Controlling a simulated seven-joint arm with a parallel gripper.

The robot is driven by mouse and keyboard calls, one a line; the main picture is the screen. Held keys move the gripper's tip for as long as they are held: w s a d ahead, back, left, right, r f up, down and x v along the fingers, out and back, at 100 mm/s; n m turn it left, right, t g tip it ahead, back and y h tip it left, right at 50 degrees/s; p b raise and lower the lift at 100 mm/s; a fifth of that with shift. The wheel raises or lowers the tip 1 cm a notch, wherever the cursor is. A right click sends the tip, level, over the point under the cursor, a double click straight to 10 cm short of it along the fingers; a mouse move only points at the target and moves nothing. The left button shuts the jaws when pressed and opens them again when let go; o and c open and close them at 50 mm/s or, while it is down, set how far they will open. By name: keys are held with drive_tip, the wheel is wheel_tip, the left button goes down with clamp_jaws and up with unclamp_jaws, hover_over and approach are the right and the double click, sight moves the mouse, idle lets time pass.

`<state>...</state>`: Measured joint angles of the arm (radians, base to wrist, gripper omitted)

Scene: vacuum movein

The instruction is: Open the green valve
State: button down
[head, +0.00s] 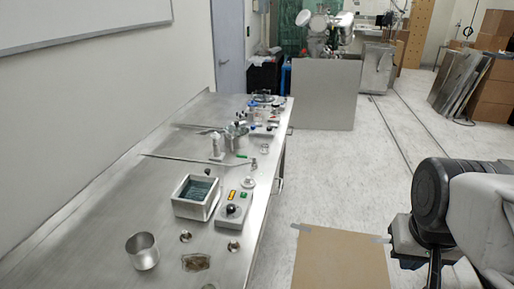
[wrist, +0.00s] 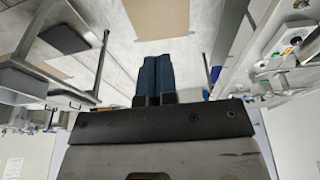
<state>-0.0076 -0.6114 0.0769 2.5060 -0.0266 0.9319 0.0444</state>
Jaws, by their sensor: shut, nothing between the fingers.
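A small green handle (head: 241,155), which looks like the green valve, sits on the thin metal pipe over the steel bench. It is too small to tell which way it is turned. In the wrist view a small green spot (wrist: 262,66) at the right edge may be the same handle; I cannot be sure. My gripper (wrist: 156,58) shows in the wrist view with its two dark blue fingers shut together and empty. It is apart from the bench. In the head view my arm is at the lower right, and the fingers are not seen there.
The steel bench (head: 100,225) holds a grey box with dark liquid (head: 198,190), a control box (head: 234,208) with buttons and a metal cup (head: 142,251). Bottles and flasks stand at its far end. A cardboard sheet (head: 340,258) lies on the floor. The floor right of the bench is open.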

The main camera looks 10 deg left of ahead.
sight(242, 156)
drive_tip(key=w+a+r+t, duration=0.1)
drive_tip(key=w+a, duration=0.4)
drive_tip(key=w, duration=0.5)
drive_tip(key=w+a+r+h, duration=0.1)
drive_tip(key=w+a, duration=0.4)
drive_tip(key=w, duration=0.6)
drive_tip(key=w+a+r+t, duration=0.1)
drive_tip(key=w+a, duration=0.4)
drive_tip(key=w, duration=0.5)
drive_tip(key=w+a+f, duration=0.4)
drive_tip(key=w+a, duration=0.2)
drive_tip(key=a, duration=0.4)
drive_tip(key=w+a+f+t, duration=0.1)
drive_tip(key=w+a+f, duration=0.3)
drive_tip(key=w+a, duration=0.3)
drive_tip(key=w+a+f+t+y, duration=0.1)
drive_tip(key=w+a+f, duration=0.3)
drive_tip(key=a, duration=1)
drive_tip(key=shift+w, duration=1.2)
drive_tip(key=shift+x, duration=7)
